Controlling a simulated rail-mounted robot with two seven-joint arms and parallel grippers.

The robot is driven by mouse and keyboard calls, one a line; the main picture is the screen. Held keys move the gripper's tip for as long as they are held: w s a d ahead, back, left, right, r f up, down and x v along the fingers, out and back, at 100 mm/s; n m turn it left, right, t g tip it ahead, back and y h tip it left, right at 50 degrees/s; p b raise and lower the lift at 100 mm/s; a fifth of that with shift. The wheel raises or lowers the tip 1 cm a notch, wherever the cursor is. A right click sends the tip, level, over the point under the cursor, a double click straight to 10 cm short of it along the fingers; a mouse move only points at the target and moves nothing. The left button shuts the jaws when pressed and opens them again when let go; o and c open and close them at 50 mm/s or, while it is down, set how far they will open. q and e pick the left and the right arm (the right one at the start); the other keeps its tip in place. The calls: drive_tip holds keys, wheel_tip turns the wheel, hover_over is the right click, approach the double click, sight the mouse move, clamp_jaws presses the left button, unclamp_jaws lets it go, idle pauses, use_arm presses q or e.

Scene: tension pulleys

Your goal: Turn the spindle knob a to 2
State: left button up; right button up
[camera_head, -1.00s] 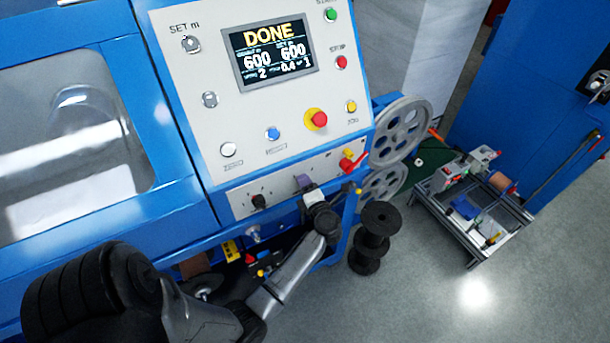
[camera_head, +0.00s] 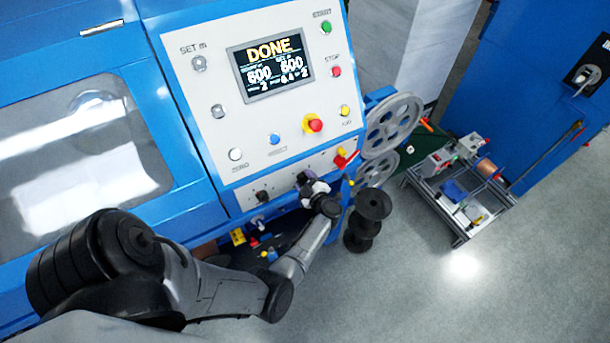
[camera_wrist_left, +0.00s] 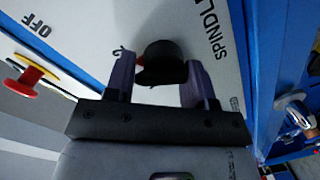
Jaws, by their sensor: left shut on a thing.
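The spindle knob (camera_wrist_left: 161,62) is black and round, on a pale panel with "SPINDL" lettering beside it in the left wrist view. My left gripper (camera_wrist_left: 160,78) has its two purple fingers on either side of the knob and is shut on it. In the head view my left gripper (camera_head: 305,184) is at the lower strip of the machine's panel and hides most of the knob. The knob's pointer and number scale cannot be read. My right gripper is in neither view.
Another black knob (camera_head: 262,196) sits to the left on the same strip. A red-handled switch (camera_head: 346,158) is close to the right of the gripper. The display (camera_head: 271,64) reads DONE. Black spools (camera_head: 372,205) stand to the right, below grey pulleys (camera_head: 392,125).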

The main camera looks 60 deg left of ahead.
use_arm(q)
drive_tip(key=shift+f+m+g+p, duration=0.25)
drive_tip(key=shift+m+p, duration=0.45)
drive_tip(key=shift+m, duration=0.4)
drive_tip(key=o, duration=0.8)
drive_tip(key=shift+s+d, duration=0.1)
drive_tip(key=shift+s, duration=0.05)
drive_tip(key=shift+c, duration=0.2)
drive_tip(key=shift+r, duration=0.1)
drive_tip(key=shift+d+r, duration=0.15)
drive_tip(key=shift+d, duration=0.05)
drive_tip(key=d+p, duration=0.2)
drive_tip(key=d, duration=0.5)
drive_tip(key=shift+r, duration=0.3)
